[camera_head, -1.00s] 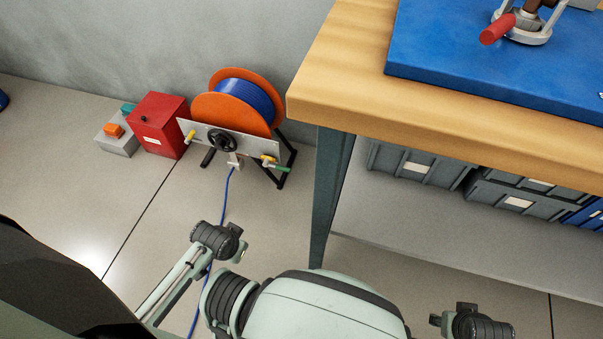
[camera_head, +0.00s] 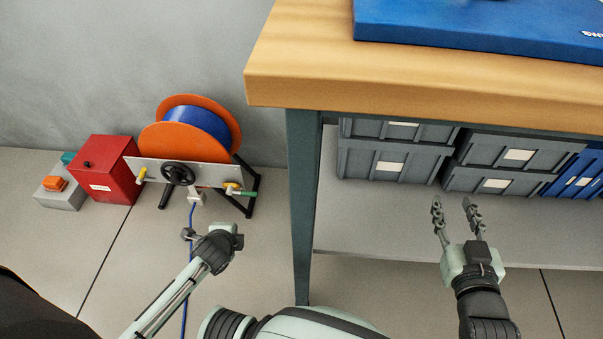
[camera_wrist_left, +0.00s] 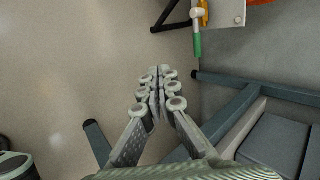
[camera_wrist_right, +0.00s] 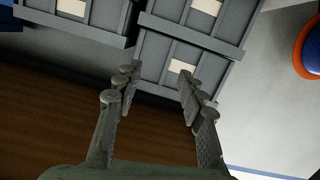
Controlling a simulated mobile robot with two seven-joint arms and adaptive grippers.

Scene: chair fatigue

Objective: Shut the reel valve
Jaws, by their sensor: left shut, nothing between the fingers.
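The hose reel (camera_head: 160,140) has orange flanges and blue hose, and stands on the floor by the wall. Its pale front plate (camera_head: 207,177) carries a black handwheel (camera_head: 178,174). A yellow fitting (camera_head: 141,175) sits at the plate's left end. A yellow fitting with a green end (camera_head: 246,193) sits at its right; the green part also shows in the left wrist view (camera_wrist_left: 197,40). I cannot tell which part is the reel valve. My left gripper (camera_wrist_left: 159,72) is shut and empty, apart from the green end. My right gripper (camera_head: 452,202) is open and empty before the bins.
A workbench (camera_head: 290,88) with a blue mat and a dark leg (camera_head: 300,200) stands right of the reel. A red box (camera_head: 104,168) and a grey box with an orange button (camera_head: 56,184) stand left of the reel.

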